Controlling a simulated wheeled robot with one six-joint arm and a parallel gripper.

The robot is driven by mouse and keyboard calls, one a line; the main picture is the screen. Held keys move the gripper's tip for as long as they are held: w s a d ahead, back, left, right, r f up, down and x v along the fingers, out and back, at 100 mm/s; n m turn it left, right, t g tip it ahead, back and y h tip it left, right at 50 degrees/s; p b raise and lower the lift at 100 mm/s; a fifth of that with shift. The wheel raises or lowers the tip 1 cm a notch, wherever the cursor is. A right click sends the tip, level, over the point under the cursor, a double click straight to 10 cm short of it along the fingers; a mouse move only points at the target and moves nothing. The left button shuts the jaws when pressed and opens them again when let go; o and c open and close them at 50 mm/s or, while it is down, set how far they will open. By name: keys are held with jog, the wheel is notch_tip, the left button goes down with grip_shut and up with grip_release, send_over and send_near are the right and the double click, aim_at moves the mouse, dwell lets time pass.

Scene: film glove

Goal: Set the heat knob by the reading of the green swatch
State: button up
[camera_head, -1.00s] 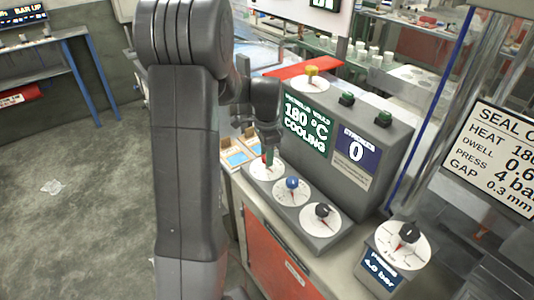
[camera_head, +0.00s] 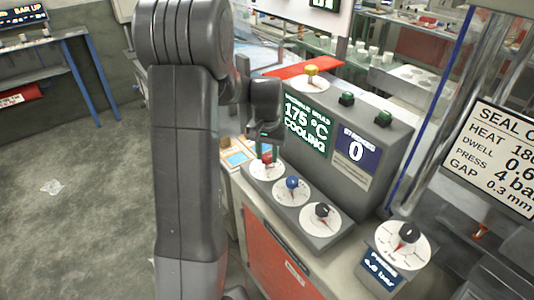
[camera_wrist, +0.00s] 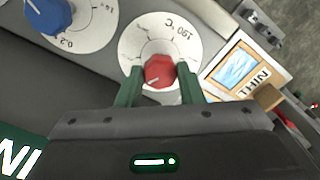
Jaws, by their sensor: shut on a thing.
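The red knob (camera_head: 267,157) sits on a white dial marked in °C, left of the blue and black knobs on the console. In the wrist view the red knob (camera_wrist: 159,71) stands between my gripper's green fingers (camera_wrist: 160,75). My gripper (camera_head: 266,146) is shut on it from above. The green display (camera_head: 306,127) reads 175 °C, COOLING. A card with a blue swatch, marked THIN (camera_wrist: 238,70), lies beside the dial. I cannot make out a green swatch.
The blue knob (camera_head: 292,183) and black knob (camera_head: 322,210) stand close to the right. A yellow knob (camera_head: 312,70) and green buttons are on top. A separate pressure dial (camera_head: 405,245) is at right. A sign (camera_head: 495,155) lists heat, dwell, press and gap. Open floor lies left.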

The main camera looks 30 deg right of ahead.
aim_at(267, 157)
jog(key=n, duration=0.5)
jog(key=shift+n, duration=0.3)
dwell(0.4)
jog(key=o, duration=1)
jog(key=shift+c, duration=0.2)
notch_tip(267, 157, up, 14)
jog(key=shift+b, duration=0.3)
jog(key=shift+f, duration=0.1)
notch_tip(267, 157, down, 14)
jog(key=shift+r+p, duration=0.1)
jog(key=shift+p, duration=0.2)
